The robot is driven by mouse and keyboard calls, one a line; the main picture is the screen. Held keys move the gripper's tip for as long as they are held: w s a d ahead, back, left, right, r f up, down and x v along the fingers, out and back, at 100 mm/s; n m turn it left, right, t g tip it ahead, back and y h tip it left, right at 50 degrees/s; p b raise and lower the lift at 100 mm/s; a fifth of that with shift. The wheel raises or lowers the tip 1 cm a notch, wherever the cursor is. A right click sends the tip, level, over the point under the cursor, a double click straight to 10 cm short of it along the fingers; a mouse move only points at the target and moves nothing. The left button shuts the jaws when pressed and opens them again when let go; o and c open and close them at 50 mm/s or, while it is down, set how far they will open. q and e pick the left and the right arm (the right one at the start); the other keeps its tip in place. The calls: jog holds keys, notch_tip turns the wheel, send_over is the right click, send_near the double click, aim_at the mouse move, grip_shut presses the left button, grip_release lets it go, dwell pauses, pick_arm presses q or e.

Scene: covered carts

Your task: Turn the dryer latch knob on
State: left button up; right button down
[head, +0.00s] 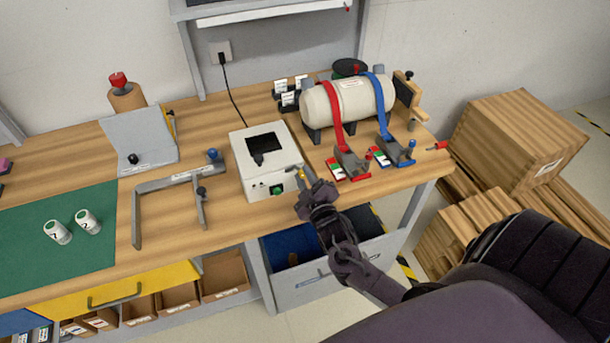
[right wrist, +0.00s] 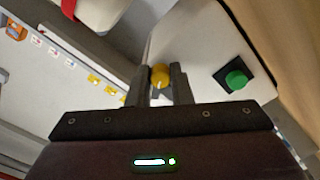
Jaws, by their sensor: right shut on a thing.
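The dryer appears to be the white box (head: 264,160) with a dark square opening on top, near the front edge of the bench. A green button (head: 277,189) is on its front, and it also shows in the right wrist view (right wrist: 236,80). My right gripper (head: 301,176) is at the box's front right corner. The knob's turned position cannot be told. My left gripper is not in view.
A white cylinder (head: 345,104) with red and blue straps lies right of the box. A grey bracket (head: 164,184) lies to the left. Wooden crates (head: 520,135) stand on the floor at right.

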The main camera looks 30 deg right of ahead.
jog(key=shift+n+p, duration=0.45)
jog(key=shift+n, duration=1.15)
jog(key=c, duration=1.3)
grip_release()
jog(key=b+v, duration=0.2)
jog(key=v, duration=0.5)
jog(key=shift+s+a, duration=0.15)
jog(key=shift+s, duration=0.25)
